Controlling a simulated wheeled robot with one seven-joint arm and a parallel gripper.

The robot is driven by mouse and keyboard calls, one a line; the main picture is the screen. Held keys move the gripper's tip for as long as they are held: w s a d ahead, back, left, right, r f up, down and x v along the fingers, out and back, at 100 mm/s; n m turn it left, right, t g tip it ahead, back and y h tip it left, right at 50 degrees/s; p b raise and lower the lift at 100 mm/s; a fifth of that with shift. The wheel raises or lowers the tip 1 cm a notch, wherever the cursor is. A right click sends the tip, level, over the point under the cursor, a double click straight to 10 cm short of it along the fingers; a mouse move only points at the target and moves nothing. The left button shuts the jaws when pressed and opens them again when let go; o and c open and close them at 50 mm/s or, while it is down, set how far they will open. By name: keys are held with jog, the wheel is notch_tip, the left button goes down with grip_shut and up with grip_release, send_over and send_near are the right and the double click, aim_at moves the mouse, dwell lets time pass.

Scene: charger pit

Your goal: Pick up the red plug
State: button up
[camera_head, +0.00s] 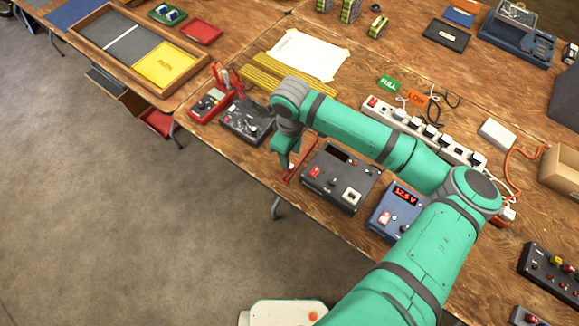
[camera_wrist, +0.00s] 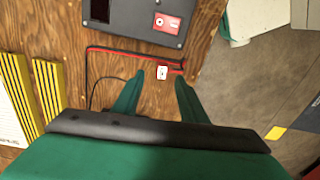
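A small pale block with a dark mark (camera_wrist: 162,73) lies on the wooden table in the wrist view, between my gripper's fingertips (camera_wrist: 160,78). A red lead with a black one (camera_wrist: 120,50) runs past it, and the red ends close beside the block. I cannot tell whether this block is the red plug; no clearly red plug body shows. My gripper is open, with a gap on both sides of the block. In the head view my gripper (camera_head: 284,148) points down near the table's front edge, left of the grey box, and its fingertips are partly hidden.
The grey box (camera_head: 330,190) with a red switch stands right of my gripper. A blue meter (camera_head: 384,219) reading about 12.5 V is farther right. A black device (camera_head: 246,121) and a red meter (camera_head: 211,102) lie left. A power strip (camera_head: 435,138) lies behind.

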jog(key=shift+a+f, duration=0.15)
jog(key=shift+f, duration=1.15)
jog(key=shift+a+f, duration=0.1)
jog(key=shift+f, duration=1.15)
jog(key=shift+s+d, duration=0.1)
jog(key=shift+s, duration=0.05)
grip_shut()
